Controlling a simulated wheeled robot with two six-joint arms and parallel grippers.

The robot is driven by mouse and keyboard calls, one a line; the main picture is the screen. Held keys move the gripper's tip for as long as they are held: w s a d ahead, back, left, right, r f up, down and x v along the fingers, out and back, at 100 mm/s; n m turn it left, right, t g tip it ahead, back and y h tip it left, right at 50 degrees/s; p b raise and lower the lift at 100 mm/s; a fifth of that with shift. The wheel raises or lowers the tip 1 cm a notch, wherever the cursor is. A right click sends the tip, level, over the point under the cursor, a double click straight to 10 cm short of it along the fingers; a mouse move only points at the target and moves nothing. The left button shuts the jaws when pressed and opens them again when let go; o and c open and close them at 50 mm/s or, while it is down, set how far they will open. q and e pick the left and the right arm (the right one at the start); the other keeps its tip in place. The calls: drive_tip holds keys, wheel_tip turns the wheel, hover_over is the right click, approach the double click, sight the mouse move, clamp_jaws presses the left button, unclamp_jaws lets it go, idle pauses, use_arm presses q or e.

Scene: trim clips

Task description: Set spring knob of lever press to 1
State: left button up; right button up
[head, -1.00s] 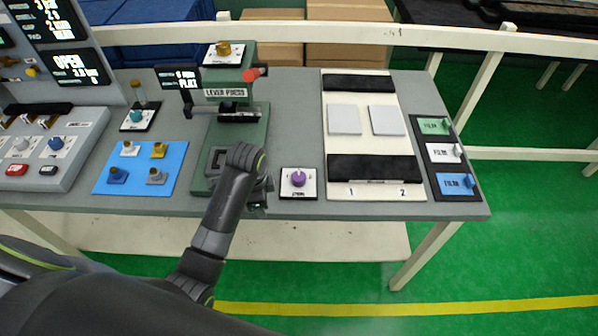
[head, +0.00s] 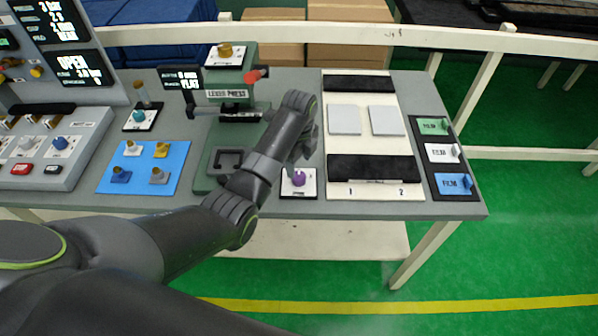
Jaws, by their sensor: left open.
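The green lever press (head: 226,110) stands at the table's back middle, with a red-tipped lever (head: 257,75) and a small display (head: 182,79) beside it. The spring knob (head: 299,178) is purple and sits on a white plate right of the press base; its left edge is close to my arm in the picture. My left gripper (head: 308,150) hangs above and just behind the knob, apart from it as far as I can tell. Its fingers are open and look empty, partly hidden by my wrist. The knob's marks are too small to read. My right gripper is not in view.
A blue mat (head: 145,168) with several small clips lies to the left. A white board (head: 366,140) with pads marked 1 and 2 stands to the right, beside a dark strip of film holders (head: 443,153). A control panel (head: 50,150) fills the far left.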

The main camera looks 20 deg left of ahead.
sight(299, 176)
use_arm(q)
drive_tip(key=shift+f, duration=3.05)
drive_tip(key=shift+c, duration=0.5)
drive_tip(key=c, duration=0.9)
